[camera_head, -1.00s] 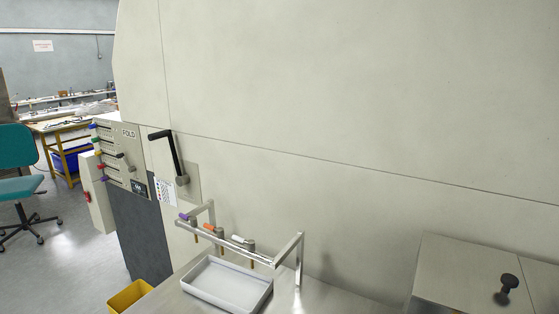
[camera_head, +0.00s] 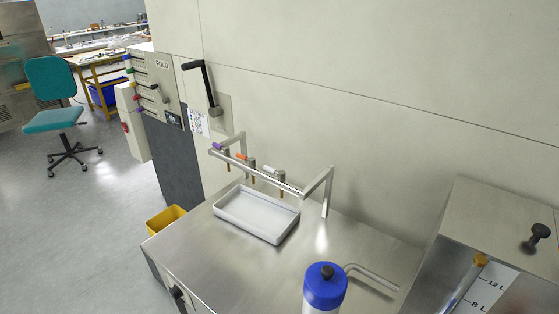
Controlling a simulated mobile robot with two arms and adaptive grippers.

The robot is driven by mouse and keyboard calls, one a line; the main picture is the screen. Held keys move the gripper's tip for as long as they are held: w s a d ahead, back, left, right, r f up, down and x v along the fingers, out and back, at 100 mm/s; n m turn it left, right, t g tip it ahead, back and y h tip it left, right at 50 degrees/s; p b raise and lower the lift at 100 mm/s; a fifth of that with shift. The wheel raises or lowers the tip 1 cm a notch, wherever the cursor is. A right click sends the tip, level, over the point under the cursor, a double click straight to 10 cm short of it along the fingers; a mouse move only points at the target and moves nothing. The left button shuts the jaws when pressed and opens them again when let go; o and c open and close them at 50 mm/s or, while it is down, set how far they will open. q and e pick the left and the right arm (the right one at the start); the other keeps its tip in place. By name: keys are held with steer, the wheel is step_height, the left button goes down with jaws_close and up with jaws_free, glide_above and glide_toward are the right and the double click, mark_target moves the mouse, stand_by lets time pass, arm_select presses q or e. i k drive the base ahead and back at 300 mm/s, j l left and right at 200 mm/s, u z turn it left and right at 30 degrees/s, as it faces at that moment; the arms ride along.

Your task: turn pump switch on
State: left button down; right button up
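No part is legibly marked as the pump switch, so I cannot tell which one it is. A black-handled lever (camera_head: 205,85) stands on a plate on the pale machine wall. Left of it, a panel marked FOLD (camera_head: 163,75) carries several coloured knobs and a small dark display (camera_head: 173,120). A dark knob (camera_head: 176,292) sits on the front of the steel counter, low in the picture. A red part (camera_head: 124,127) shows on the narrow box left of the panel. Neither of my grippers is in view.
A blue-capped bottle (camera_head: 325,287) and a litre-marked tank (camera_head: 487,290) are front right. A teal chair (camera_head: 50,85) and yellow bin (camera_head: 165,220) stand left.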

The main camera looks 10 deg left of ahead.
mark_target(176, 292)
steer(key=j+u, duration=0.2)
steer(key=u, duration=0.3)
steer(key=i+j+u, duration=0.1)
steer(key=u, duration=0.4)
